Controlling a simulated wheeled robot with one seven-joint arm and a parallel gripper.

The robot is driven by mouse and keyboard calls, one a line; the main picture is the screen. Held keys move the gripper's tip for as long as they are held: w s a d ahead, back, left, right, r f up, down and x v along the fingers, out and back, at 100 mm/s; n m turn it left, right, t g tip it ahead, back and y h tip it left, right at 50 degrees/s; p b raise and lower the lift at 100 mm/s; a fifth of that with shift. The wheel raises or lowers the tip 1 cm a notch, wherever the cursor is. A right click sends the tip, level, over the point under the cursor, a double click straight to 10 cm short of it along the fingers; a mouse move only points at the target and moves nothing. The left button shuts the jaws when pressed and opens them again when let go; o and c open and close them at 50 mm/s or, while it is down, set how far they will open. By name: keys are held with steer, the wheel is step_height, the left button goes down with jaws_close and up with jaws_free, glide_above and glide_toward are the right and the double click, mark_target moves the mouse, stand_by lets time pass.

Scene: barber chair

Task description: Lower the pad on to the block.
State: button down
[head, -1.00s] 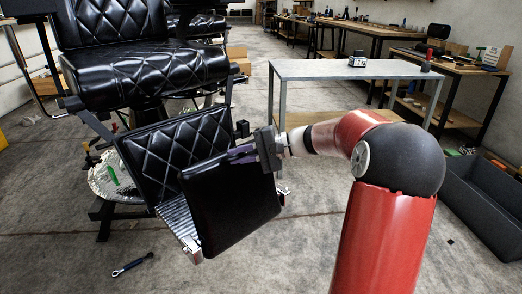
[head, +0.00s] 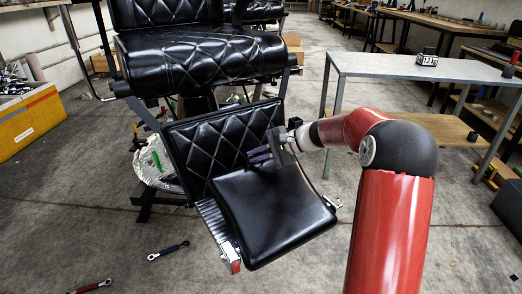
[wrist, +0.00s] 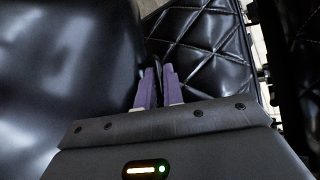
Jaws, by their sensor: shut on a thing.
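The black pad (head: 275,208) is the smooth flap at the foot of the barber chair, below the quilted leg panel (head: 215,143). It lies tilted, its near edge lower. My gripper (head: 258,156) is at the pad's upper edge near the quilted panel, with purple fingers shut on the pad's edge. In the wrist view the fingers (wrist: 158,88) are close together, with the smooth pad (wrist: 70,60) filling the left and quilted leather to the right. A ribbed metal plate (head: 211,217) shows at the pad's left side. I cannot make out a block; it may be hidden under the pad.
The chair seat (head: 200,60) is above the leg panel. A grey metal table (head: 430,75) stands to the right. Wrenches (head: 168,250) lie on the floor at front left. A yellow bin (head: 35,120) is at the left. The floor in front is mostly clear.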

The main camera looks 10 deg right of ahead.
steer(key=shift+w+a+f, duration=0.25)
steer(key=shift+w+f, duration=0.1)
steer(key=shift+f, duration=0.15)
steer(key=shift+w+a+f, duration=0.2)
steer(key=shift+w+f, duration=0.15)
steer(key=shift+f, duration=0.15)
steer(key=c, duration=1.5)
jaws_free()
steer(key=shift+f, duration=0.1)
steer(key=shift+f, duration=0.1)
steer(key=v, duration=0.8)
steer(key=shift+w+r, duration=0.15)
steer(key=shift+r, duration=0.15)
